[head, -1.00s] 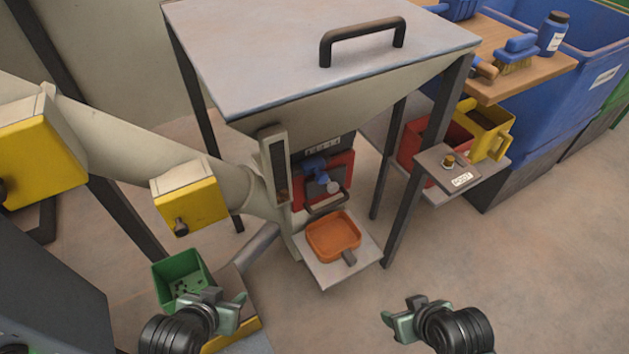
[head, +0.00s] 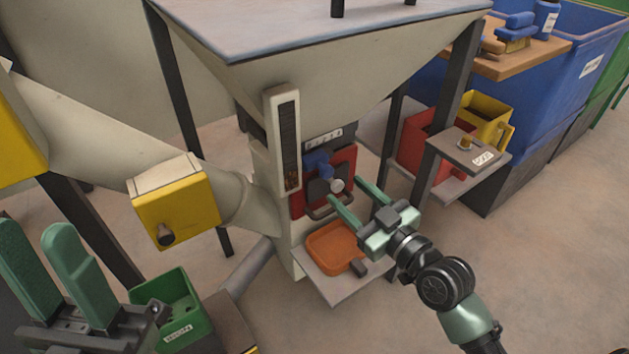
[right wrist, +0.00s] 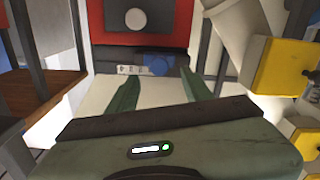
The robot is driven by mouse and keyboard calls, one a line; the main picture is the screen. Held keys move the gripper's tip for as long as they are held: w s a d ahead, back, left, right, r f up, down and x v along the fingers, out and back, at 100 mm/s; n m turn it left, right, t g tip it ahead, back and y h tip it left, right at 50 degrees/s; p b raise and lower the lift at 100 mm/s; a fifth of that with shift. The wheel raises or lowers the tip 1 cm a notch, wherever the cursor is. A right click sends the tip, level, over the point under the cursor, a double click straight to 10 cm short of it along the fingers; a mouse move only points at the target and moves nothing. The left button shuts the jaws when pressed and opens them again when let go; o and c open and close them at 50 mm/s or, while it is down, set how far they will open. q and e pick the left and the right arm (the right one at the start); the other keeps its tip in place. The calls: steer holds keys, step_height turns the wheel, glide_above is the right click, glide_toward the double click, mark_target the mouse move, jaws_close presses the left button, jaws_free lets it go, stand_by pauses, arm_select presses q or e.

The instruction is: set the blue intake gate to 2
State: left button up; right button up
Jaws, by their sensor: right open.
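The blue intake gate (head: 319,164) is a small blue handle at the top of the red panel (head: 346,165), under the hopper. A pale strip with small marks (head: 323,138) sits just above it; I cannot read which mark the gate stands at. In the right wrist view the blue gate (right wrist: 158,66) shows beside the numbered strip (right wrist: 131,70), beyond the fingers. My right gripper (head: 344,189) is open and empty, in front of the red panel and a little below the gate, apart from it. My left gripper (head: 34,228) is open and empty at the lower left.
An orange tray (head: 333,246) lies on the shelf below the panel, under my right gripper. A round pale knob (head: 337,185) and a dark handle sit near the fingertips. A yellow box (head: 176,203) and green bin (head: 174,304) are left. A post stands right.

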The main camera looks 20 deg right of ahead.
mark_target(329, 174)
steer(key=b+x, duration=0.1)
steer(key=x, duration=0.6)
steer(key=shift+w+a, duration=0.1)
steer(key=shift+w, duration=0.3)
jaws_close()
stand_by(1.1)
